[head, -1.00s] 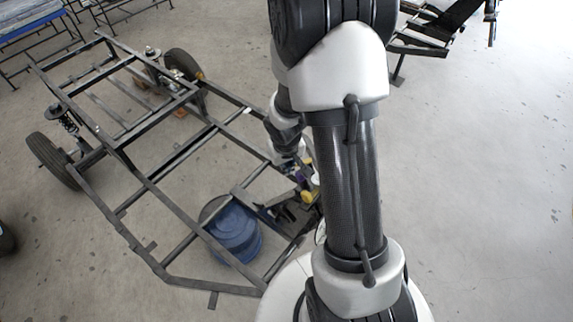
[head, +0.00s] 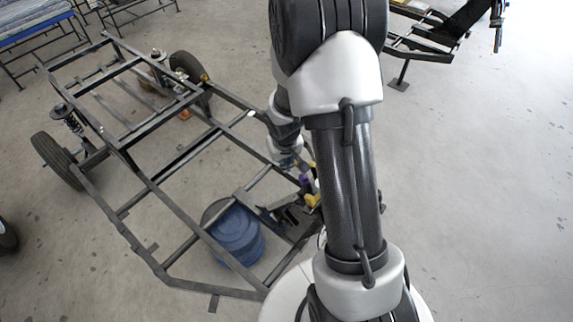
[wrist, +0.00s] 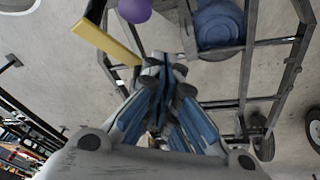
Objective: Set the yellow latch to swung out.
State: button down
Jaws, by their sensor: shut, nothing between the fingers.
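The yellow latch (wrist: 105,42) shows in the wrist view as a flat yellow bar, slanting from upper left down toward my fingertips. A purple round knob (wrist: 134,9) is at the top edge, right of the bar. My gripper (wrist: 163,62) is shut and empty, its tips just right of the bar's lower end. I cannot tell whether they touch. In the head view, a small yellow part (head: 312,199) and a purple part (head: 304,181) show at the frame's near right corner, partly hidden by my arm.
A dark tubular frame (head: 150,183) on wheels stands at the left. A blue drum (head: 233,232) is under its near end and also shows in the wrist view (wrist: 218,24). Open floor (head: 480,200) lies at the right.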

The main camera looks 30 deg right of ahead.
jog(key=shift+w+d+f, duration=0.2)
jog(key=shift+w+d, duration=0.1)
jog(key=shift+w, duration=0.3)
dwell(0.6)
